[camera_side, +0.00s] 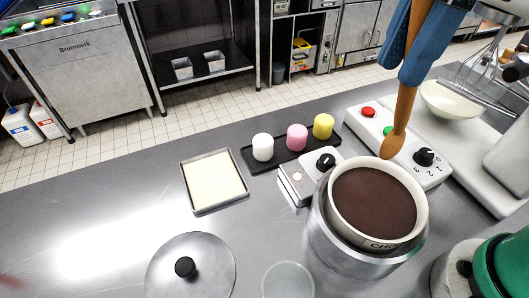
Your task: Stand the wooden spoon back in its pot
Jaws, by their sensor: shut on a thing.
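The wooden spoon (404,105) is held by my gripper (411,62), whose blue fingers close around its handle. The spoon hangs slightly tilted with its broad end (392,146) down. That end shows just at the far rim of a white pot (422,222), seemingly above it; its exact height and depth are hard to tell. The pot is filled with a dark brown mass (373,203) and has lettering starting "CHO" on its front. It sits in a round metal warmer (345,262).
A white control panel (437,177) with buttons and a knob stands behind the pot, beside a mixer with a bowl (447,101). Left are a black tray (252,158) with three coloured cylinders, a square cream-filled tray (213,180) and a lid (205,262). The counter's left is clear.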

